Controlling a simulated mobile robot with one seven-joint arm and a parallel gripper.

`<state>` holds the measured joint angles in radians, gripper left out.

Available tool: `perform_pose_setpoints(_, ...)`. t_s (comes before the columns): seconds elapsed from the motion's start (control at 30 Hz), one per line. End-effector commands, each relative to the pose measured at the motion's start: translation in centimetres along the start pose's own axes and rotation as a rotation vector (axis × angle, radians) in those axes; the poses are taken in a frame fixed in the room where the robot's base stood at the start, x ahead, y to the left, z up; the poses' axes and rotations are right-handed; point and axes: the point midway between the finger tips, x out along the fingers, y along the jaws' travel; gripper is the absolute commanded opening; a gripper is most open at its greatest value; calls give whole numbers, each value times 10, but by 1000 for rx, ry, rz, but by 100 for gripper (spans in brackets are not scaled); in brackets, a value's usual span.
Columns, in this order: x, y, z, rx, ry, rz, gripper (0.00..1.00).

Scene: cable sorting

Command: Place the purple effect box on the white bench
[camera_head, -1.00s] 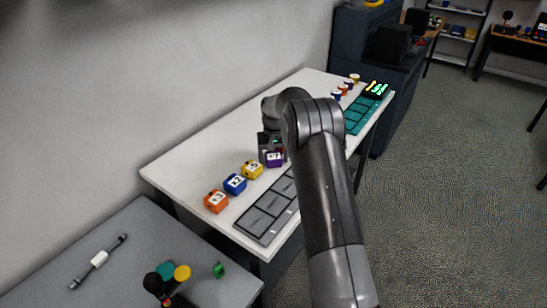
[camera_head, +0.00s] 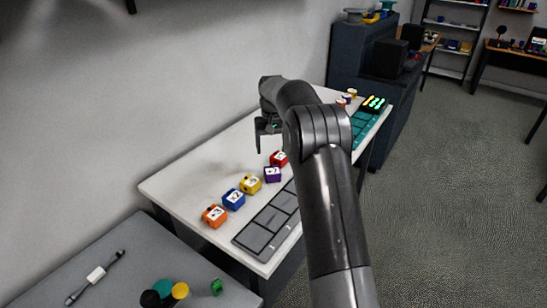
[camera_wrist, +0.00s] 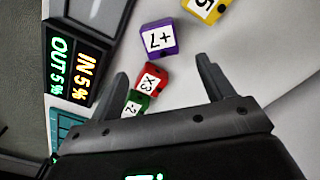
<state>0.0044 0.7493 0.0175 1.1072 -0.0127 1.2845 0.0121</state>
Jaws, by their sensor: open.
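My gripper (camera_head: 266,133) is open and empty, raised above the bench behind the purple box. In the wrist view my two fingers (camera_wrist: 163,75) are spread wide with nothing held between them.
Yellow (camera_head: 250,184), blue (camera_head: 234,199), orange (camera_head: 214,215) and red (camera_head: 279,158) boxes stand near the purple one. A green box (camera_wrist: 135,103) shows beside the red one in the wrist view. A grey tile strip (camera_head: 253,239) lies along the front edge.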

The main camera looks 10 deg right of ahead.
Motion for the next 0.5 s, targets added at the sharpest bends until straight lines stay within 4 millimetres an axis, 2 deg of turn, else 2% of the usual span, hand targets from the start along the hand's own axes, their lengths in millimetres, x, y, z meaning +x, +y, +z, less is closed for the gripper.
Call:
perform_pose_setpoints(0.13,-17,0,7,0,11,0,74)
perform_pose_setpoints(0.23,-40,0,22,-1,34,1,74)
perform_pose_setpoints(0.37,-77,0,55,-2,75,2,74)
perform_pose_setpoints(0.5,-111,0,95,-3,120,3,74)
